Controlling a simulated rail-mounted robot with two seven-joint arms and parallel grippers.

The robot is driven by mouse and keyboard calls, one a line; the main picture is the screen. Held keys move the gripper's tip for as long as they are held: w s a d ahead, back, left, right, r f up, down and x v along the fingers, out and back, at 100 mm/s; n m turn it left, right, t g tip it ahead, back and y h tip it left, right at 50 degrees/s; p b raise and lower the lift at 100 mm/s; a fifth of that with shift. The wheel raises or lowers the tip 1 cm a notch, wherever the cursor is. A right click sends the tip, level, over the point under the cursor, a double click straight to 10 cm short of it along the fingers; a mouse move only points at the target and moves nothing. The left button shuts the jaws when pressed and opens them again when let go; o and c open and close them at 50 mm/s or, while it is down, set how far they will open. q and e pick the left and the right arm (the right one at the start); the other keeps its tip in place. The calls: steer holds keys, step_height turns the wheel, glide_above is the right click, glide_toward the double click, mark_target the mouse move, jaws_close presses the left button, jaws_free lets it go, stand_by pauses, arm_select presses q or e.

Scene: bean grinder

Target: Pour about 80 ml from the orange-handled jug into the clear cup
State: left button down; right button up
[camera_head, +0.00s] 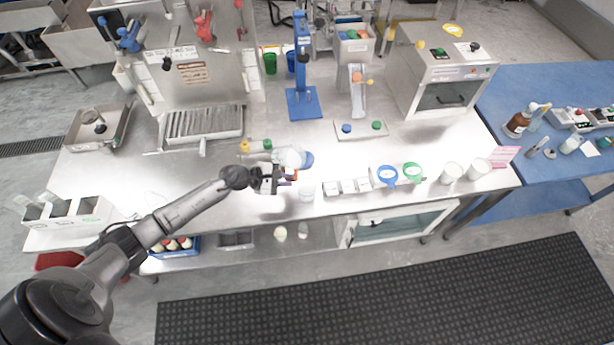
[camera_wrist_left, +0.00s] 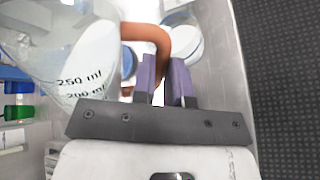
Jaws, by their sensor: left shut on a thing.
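The orange-handled jug (camera_wrist_left: 88,55) is clear, with 250 ml and 200 ml marks and whitish contents, in the left wrist view. Its orange handle (camera_wrist_left: 152,34) sits between the purple fingers of my left gripper (camera_wrist_left: 168,82), which is shut on it. In the head view the jug (camera_head: 291,157) is above the bench, partly behind the left gripper (camera_head: 281,178); its exact tilt is hard to tell. The clear cup (camera_head: 306,193) stands on the bench just right of and nearer than the gripper. My right gripper is not in view.
Small white square containers (camera_head: 347,187) stand right of the cup, then blue (camera_head: 387,176) and green (camera_head: 412,173) ringed items and white cups (camera_head: 452,173). A blue stand (camera_head: 303,100) rises behind. The bench front edge is close to the cup.

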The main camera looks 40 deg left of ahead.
arm_select(q)
steer(key=shift+a+f+y+p, duration=0.15)
steer(key=shift+y+p, duration=0.15)
steer(key=shift+p, duration=0.2)
steer(key=shift+f+m, duration=0.1)
steer(key=shift+m, duration=0.2)
steer(key=y+p, duration=0.1)
steer(key=p, duration=0.3)
steer(key=shift+a+r+m, duration=0.15)
steer(key=shift+r+m, duration=0.05)
steer(key=shift+m, duration=0.2)
steer(key=shift+a+y, duration=0.15)
steer(key=shift+y, duration=0.15)
steer(key=shift+a+p, duration=0.15)
steer(key=shift+p, duration=0.15)
steer(key=shift+a+r+y+p, duration=0.2)
steer(key=shift+y+p, duration=0.1)
steer(key=shift+p, duration=0.45)
